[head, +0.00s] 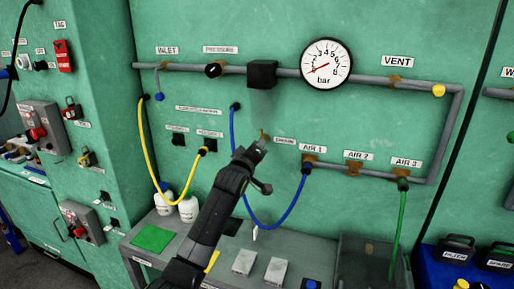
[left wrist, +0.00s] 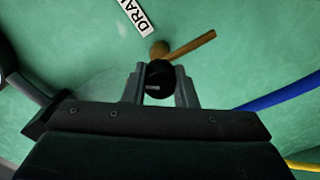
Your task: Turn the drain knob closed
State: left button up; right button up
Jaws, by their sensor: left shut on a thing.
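The black drain knob (left wrist: 158,80) sits between the two grey fingers of my left gripper (left wrist: 160,92) in the left wrist view, and the fingers are shut on it. A brass fitting with a thin brass lever (left wrist: 190,46) shows behind the knob, against the green wall. A partly cut-off label reading "DRA" (left wrist: 136,17) is beside it. In the head view my left gripper (head: 256,147) reaches up to the wall under the black box on the pipe, left of the DRAIN label (head: 285,141). It hides the knob there; only a bit of brass (head: 262,133) shows above it. My right gripper is not in view.
A blue hose (head: 232,140) hangs from the wall and loops behind my left arm to AIR 1. A yellow hose (head: 147,150) hangs further left. The pressure gauge (head: 326,63) is above right. A grey bench (head: 150,262) stands below.

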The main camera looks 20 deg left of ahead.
pick_arm(q)
jog(key=n, duration=0.3)
jog(key=shift+n+p, duration=0.3)
jog(key=shift+n, duration=1.8)
jog(key=o, duration=1)
jog(key=shift+s, duration=0.1)
jog(key=s+b, duration=0.3)
jog(key=s, duration=1.4)
jog(key=shift+a, duration=0.3)
jog(key=shift+s, duration=0.1)
